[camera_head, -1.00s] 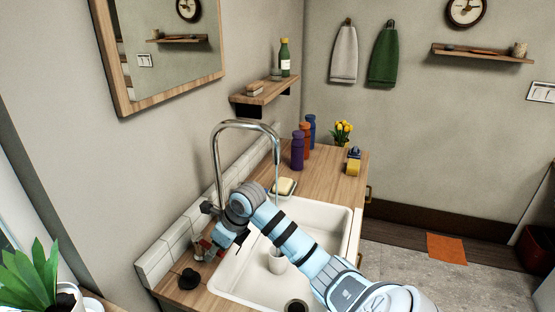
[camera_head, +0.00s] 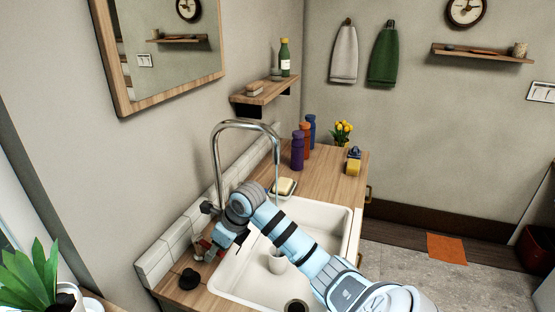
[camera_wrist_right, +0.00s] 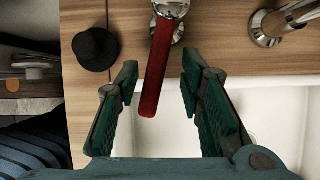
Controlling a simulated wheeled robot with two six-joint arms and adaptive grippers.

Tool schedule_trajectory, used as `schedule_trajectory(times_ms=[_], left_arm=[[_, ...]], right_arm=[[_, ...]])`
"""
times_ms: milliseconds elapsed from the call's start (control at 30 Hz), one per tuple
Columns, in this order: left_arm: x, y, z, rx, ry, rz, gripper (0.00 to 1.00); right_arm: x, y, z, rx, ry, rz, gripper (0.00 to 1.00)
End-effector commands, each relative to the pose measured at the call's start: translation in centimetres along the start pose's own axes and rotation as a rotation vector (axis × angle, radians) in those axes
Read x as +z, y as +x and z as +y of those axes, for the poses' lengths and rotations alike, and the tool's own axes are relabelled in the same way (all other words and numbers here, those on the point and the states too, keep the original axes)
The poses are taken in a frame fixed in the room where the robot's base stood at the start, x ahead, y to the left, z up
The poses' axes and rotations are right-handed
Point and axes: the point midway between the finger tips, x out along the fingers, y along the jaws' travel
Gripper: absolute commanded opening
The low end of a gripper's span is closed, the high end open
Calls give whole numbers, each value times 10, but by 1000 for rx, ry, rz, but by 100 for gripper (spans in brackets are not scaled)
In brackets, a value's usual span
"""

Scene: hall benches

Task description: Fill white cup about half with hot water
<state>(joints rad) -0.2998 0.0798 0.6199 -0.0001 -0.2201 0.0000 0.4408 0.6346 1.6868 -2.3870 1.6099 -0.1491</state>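The white cup (camera_head: 277,263) stands in the sink basin below the spout, partly hidden by my right arm; its water level cannot be seen. The chrome tap (camera_head: 217,165) arches over the basin, and a thin pale line, like running water, drops from its spout toward the cup. My right gripper (camera_head: 217,250) is beside the tap base at the sink's left edge. In the right wrist view the gripper (camera_wrist_right: 158,90) is open, with a red lever (camera_wrist_right: 155,75) between its fingers and visible gaps on both sides. My left gripper is not in view.
A black knob-like object (camera_head: 189,279) sits on the counter left of the sink (camera_head: 240,278). Soap on a dish (camera_head: 284,187), several bottles (camera_head: 298,151) and a yellow sponge (camera_head: 353,168) stand on the counter behind. A tiled backsplash (camera_head: 180,240) borders the tap.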

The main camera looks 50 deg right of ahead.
Motion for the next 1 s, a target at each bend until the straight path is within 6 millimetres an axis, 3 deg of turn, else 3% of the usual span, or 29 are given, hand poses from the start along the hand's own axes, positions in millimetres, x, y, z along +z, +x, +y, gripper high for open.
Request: schedule_trajectory(times_ms=[467, 733, 1000], left_arm=[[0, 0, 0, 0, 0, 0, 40], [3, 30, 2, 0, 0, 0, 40], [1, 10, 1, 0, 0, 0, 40]], right_arm=[[0, 0, 0, 0, -1, 0, 35], [-1, 6, -21, 136, -245, -1, 35], [2, -2, -12, 92, -169, 1, 35]])
